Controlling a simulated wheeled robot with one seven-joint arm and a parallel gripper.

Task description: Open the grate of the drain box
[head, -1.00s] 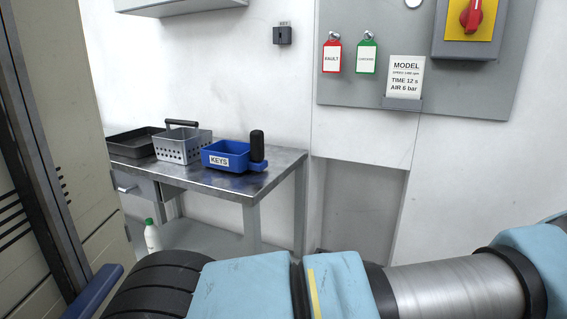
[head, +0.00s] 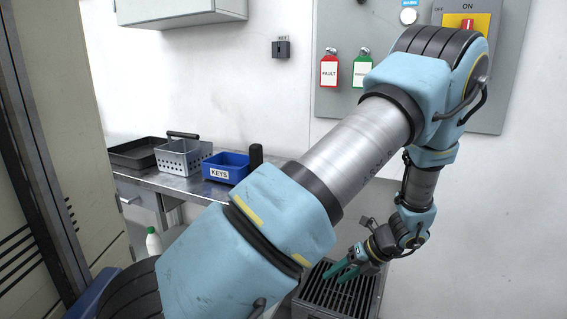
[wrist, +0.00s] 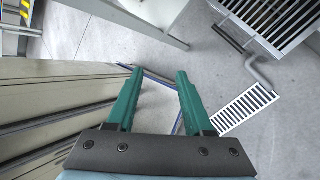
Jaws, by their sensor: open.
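The drain box (head: 371,306) stands low on the right in the head view, partly hidden by my arm. Its dark slatted grate (head: 322,297) lies flat across the top and looks closed. In the wrist view the grate (wrist: 268,14) is at the upper right, with a bar handle (wrist: 228,38) along its near left edge. My gripper (head: 341,272) shows in front of the grate in the head view; its height above it is hard to tell. In the wrist view my gripper (wrist: 160,75) has its green fingers apart with nothing between them, and the grate is off to their right.
A bent pipe (wrist: 259,73) runs from the box toward a floor drain (wrist: 243,108). A metal bench (head: 180,183) on the left holds a black tray, a perforated basket and a blue keys bin (head: 226,167). Beige cabinets (wrist: 50,105) stand close on the left.

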